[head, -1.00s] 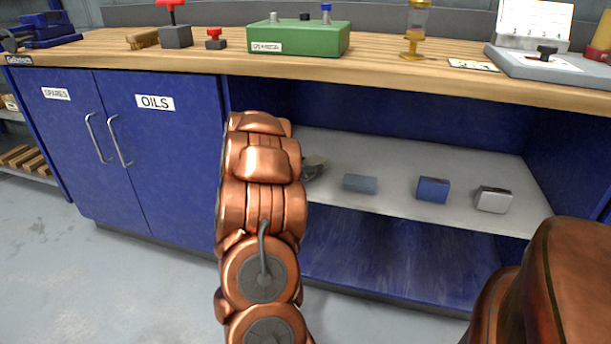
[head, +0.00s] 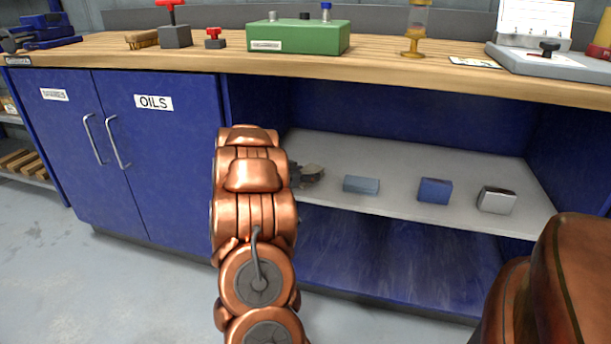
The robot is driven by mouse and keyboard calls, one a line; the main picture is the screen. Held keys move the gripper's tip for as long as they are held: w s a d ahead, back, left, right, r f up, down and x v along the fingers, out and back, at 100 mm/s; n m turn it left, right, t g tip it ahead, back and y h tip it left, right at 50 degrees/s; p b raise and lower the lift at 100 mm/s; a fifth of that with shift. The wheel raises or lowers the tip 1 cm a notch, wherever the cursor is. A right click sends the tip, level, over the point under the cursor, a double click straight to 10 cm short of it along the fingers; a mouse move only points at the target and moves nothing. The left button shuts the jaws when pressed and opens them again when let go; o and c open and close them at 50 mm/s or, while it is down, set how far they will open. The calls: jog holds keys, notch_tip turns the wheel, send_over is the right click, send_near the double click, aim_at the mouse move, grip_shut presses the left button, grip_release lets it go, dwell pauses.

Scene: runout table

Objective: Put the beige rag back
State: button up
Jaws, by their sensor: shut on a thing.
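My copper arm reaches into the open bay of the bench and hides most of my gripper (head: 297,174). Only a dark part of it shows past the arm's right side, just above the left part of the shelf (head: 400,210). A small grey-beige piece, seemingly the beige rag (head: 314,170), shows at its tip, and my gripper is shut on it. I cannot tell whether the rag touches the shelf. To its right, a grey-blue block-like item (head: 361,185), a blue one (head: 435,190) and a pale grey one (head: 497,200) lie in a row on the shelf.
The wooden bench top (head: 370,62) overhangs the bay. It carries a green box (head: 298,37), red-handled tools and a brass-based cup (head: 415,35). The closed OILS cupboard (head: 165,150) stands left of my arm. Bare shelf lies between the items and along the front.

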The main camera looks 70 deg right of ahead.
jog(key=o, duration=1.2)
jog(key=shift+f, duration=0.1)
jog(key=shift+o, duration=0.2)
jog(key=shift+a+r, duration=0.2)
jog(key=shift+r, duration=0.1)
jog(key=p+v, duration=0.5)
jog(key=v, duration=0.6)
jog(key=shift+a, duration=0.3)
jog(key=shift+w+a+f, duration=0.1)
